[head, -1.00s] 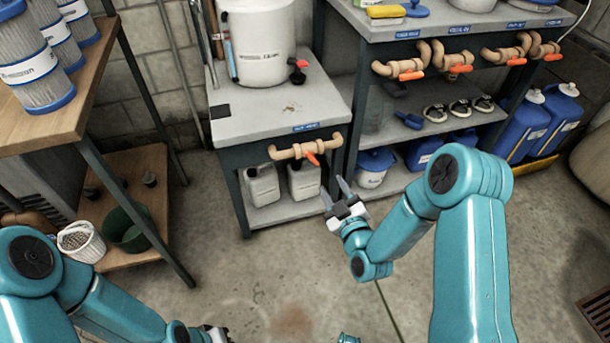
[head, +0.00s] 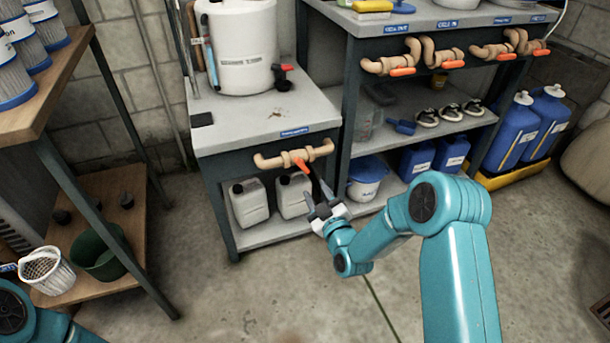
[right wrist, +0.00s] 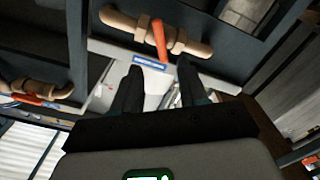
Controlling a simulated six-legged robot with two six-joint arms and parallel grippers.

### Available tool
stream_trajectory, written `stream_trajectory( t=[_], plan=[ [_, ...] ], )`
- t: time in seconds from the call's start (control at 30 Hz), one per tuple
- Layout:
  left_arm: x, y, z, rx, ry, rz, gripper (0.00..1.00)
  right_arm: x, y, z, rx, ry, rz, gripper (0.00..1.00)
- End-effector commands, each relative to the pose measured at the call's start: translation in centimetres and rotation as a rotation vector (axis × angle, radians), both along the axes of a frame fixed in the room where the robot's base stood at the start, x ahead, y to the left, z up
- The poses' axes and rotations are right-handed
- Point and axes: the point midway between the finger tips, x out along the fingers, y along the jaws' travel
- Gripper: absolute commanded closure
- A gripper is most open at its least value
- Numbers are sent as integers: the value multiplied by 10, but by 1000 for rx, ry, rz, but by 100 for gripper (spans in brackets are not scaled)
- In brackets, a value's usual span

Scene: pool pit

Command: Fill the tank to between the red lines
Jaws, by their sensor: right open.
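A white tank (head: 238,48) stands on the grey low bench at the upper left in the head view; no red lines can be made out on it. Below the bench top's front edge runs a tan pipe (head: 270,161) with an orange valve handle (head: 302,167). The handle also shows in the right wrist view (right wrist: 159,40), beyond the fingers. My right gripper (head: 320,194) is open and empty, just below and to the right of the handle. I cannot tell if a finger touches it. My left gripper is out of view; only part of that arm shows at the lower left.
The taller bench at right carries several tan pipes with orange handles (head: 402,71). Blue jugs (head: 513,130) stand beside it. White canisters (head: 249,202) sit under the low bench. A wooden shelf (head: 95,215) is at left. The concrete floor in front is clear.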

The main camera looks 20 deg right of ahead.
Motion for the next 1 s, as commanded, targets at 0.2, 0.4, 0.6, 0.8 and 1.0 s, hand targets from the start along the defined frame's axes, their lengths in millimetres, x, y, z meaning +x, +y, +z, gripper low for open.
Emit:
stream_trajectory(
  t=[0.2,0.4,0.6,0.8,1.0],
  plan=[
    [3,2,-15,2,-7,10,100,52,4,-3,0,-4,0,57],
    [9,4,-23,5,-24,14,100,82,5,-2,1,-1,1,57],
    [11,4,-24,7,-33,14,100,92,5,-1,2,1,0,57],
    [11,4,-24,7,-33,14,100,92,5,0,2,1,0,57],
    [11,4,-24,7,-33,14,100,92,5,0,1,1,0,100]
  ],
)
